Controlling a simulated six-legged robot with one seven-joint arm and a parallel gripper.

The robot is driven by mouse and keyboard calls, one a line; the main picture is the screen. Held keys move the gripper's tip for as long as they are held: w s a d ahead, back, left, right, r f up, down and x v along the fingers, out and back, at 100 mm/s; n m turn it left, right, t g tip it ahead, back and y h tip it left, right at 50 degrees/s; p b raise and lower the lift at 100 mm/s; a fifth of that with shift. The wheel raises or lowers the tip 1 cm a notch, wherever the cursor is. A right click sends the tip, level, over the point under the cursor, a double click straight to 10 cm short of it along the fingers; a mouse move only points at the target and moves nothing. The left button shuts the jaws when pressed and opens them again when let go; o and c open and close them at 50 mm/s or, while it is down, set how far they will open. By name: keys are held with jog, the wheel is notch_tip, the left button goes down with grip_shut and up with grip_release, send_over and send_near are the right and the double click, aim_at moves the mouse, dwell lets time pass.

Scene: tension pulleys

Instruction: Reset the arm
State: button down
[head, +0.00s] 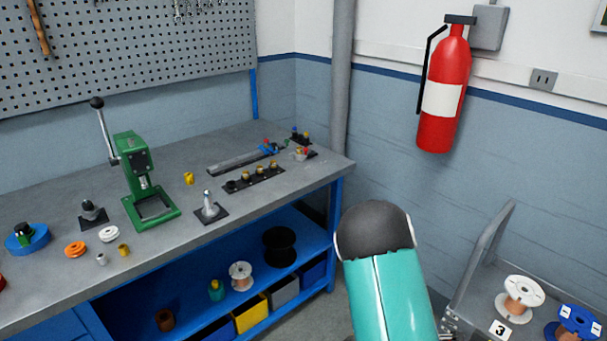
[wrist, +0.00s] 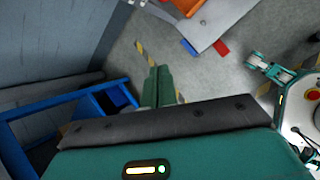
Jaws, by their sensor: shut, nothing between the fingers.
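My gripper (wrist: 158,86) shows in the wrist view as two green fingers side by side, shut and empty. It points at the grey floor, well apart from the bench. In the head view my teal arm rises at the lower middle right with a dark rounded joint on top; the gripper itself is hidden there.
A grey-topped workbench (head: 75,190) on the left holds a green press (head: 135,165) and several small pulley parts. A trolley (head: 480,290) with numbered spools stands at lower right. A fire extinguisher (head: 443,90) hangs on the wall. Floor shows between bench and trolley.

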jog(key=s+a+r+m+y, duration=0.1)
jog(key=a+r+m, duration=0.35)
jog(key=r, duration=0.35)
jog(key=a+r+m+y, duration=0.25)
jog(key=a+r, duration=0.25)
jog(key=r, duration=0.3)
jog(key=s+a+r+m, duration=0.1)
jog(key=a+r+m, duration=0.3)
jog(key=r, duration=0.4)
jog(key=s+a+r+m, duration=0.3)
jog(key=s+a+r, duration=0.1)
jog(key=s+r, duration=0.3)
jog(key=s+a+r+m+y, duration=0.1)
jog(key=s+a+r+m, duration=0.2)
jog(key=s+r, duration=0.4)
jog(key=shift+s+a+r+m+t, duration=0.4)
jog(key=shift+s+m, duration=0.1)
jog(key=shift+m, duration=0.1)
jog(key=shift+d, duration=0.2)
